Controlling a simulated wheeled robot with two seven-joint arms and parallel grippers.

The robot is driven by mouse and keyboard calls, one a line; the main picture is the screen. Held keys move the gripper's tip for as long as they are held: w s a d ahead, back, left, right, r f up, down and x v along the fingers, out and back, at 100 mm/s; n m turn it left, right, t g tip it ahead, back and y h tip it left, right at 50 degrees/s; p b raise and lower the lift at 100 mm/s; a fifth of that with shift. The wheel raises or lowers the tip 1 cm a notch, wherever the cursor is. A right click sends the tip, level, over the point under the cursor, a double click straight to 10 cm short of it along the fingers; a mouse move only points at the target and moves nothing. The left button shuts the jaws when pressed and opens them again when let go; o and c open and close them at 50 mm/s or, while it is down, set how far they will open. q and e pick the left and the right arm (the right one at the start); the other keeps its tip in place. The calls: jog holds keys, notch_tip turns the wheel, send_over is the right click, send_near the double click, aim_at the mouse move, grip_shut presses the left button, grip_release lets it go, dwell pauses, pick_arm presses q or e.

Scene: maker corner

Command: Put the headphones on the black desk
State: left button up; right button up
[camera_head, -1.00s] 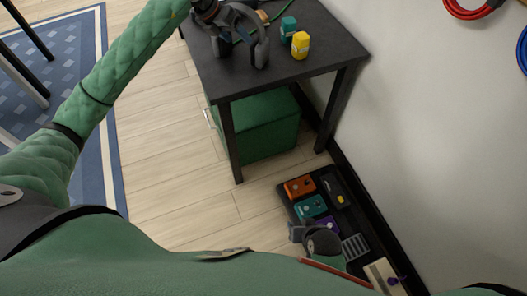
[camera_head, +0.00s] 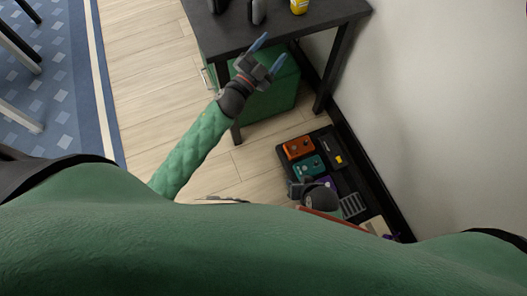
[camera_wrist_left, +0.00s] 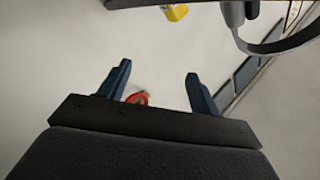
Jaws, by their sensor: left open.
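The grey headphones (camera_head: 257,12) are cut off by the top edge of the head view, with their ear cups over the black desk (camera_head: 285,32). They also show at the top right of the left wrist view (camera_wrist_left: 282,45), with a curved band and a dark ear cup. My left gripper (camera_head: 270,54) is open and empty, in front of the desk's near edge and apart from the headphones. Its two blue fingers (camera_wrist_left: 158,85) stand apart in the wrist view. My right gripper (camera_head: 297,188) seems to be the dark one low over the pedals; its fingers are unclear.
A yellow bottle (camera_head: 299,6) stands on the desk right of the headphones. A green box (camera_head: 270,95) sits under the desk. A black board with colored pedals (camera_head: 298,147) lies on the floor by the wall. Open wooden floor (camera_head: 150,85) lies to the left.

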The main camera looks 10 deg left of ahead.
pick_arm(q)
jog(key=s+a+f+n+g+y, duration=0.1)
jog(key=s+f+n+g+y, duration=0.3)
jog(key=f, duration=0.6)
jog(key=s+f+n+g+y, duration=0.2)
jog(key=s+f+n+y, duration=0.1)
jog(key=s+f+n, duration=0.5)
jog(key=s+d+f+g, duration=0.2)
jog(key=s+f+g, duration=0.1)
jog(key=s+f, duration=0.3)
jog(key=s+d+f+g+h, duration=0.1)
jog(key=s+f+g, duration=0.3)
jog(key=s, duration=0.6)
jog(key=shift+s+d+f+h, duration=0.15)
jog(key=shift+d+f+h, duration=0.15)
jog(key=shift+d+f, duration=0.55)
jog(key=shift+a, duration=0.1)
